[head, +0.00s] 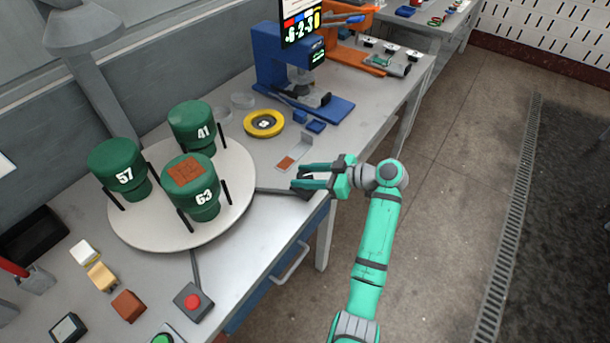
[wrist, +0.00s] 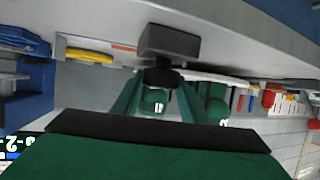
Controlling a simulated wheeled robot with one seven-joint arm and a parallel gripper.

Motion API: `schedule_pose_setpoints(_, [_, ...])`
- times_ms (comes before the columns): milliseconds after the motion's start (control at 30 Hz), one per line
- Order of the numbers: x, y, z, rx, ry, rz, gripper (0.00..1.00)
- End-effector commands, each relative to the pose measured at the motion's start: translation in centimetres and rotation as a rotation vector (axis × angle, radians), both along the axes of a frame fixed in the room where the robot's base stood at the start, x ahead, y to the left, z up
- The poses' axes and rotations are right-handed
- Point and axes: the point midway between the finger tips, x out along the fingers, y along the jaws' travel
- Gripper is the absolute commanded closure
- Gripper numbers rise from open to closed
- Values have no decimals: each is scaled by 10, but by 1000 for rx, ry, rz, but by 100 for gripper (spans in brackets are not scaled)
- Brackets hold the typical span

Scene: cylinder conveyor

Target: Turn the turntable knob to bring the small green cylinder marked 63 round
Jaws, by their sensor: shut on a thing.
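The small green cylinder marked 63 (head: 197,201) stands upright on the near side of the pale round turntable (head: 238,185), with a brown patch on its top. Green cylinders marked 57 (head: 121,168) and 41 (head: 193,127) stand behind it on the same disc. My gripper (head: 302,178) is at the table's front edge, right of the turntable. In the wrist view its fingers close around the dark knob (wrist: 163,76) below a grey block (wrist: 168,42). In the head view the fingers partly hide the knob.
A yellow ring (head: 264,123) and a blue press (head: 286,75) stand farther back on the table. A red-button box (head: 193,300) and several small blocks lie at the front left. Black posts stand around the disc. Open floor lies to the right.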

Motion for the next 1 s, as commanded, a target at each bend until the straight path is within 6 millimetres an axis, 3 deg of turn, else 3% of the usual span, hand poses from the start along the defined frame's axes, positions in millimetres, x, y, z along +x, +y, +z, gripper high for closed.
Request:
schedule_pose_setpoints(767, [-2, 0, -6, -3, 12, 3, 83])
schedule_pose_setpoints(800, [-2, 0, -6, -3, 12, 3, 58])
schedule_pose_setpoints(867, [-2, 0, -5, -2, 11, 2, 44])
schedule_pose_setpoints(1000, [-1, 0, -3, -2, 7, 2, 43])
